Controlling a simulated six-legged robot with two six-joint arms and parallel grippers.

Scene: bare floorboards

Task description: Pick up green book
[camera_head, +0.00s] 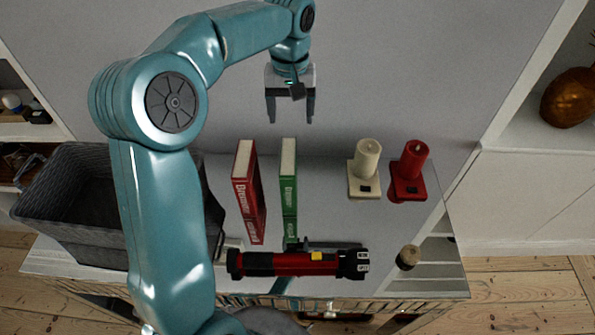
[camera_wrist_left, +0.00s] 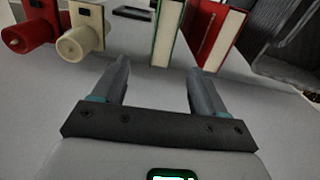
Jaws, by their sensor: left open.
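The green book (camera_head: 289,190) stands upright on the grey table surface, its white page edge on top. A red book (camera_head: 250,192) stands just left of it, slightly turned, with a narrow gap between them. My left gripper (camera_head: 290,118) is open and empty, above and behind the green book in the head view. In the left wrist view the green book (camera_wrist_left: 166,38) shows ahead, between the lines of the two spread fingers (camera_wrist_left: 158,75), and apart from them. The red book (camera_wrist_left: 215,38) is to its right there. My right gripper is not in view.
A cream candle (camera_head: 366,160) and a red candle (camera_head: 410,168) on holders stand to the right. A red and black flashlight (camera_head: 300,264) lies at the front edge. A dark grey basket (camera_head: 80,205) stands left, partly behind my arm. Free surface lies between green book and candles.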

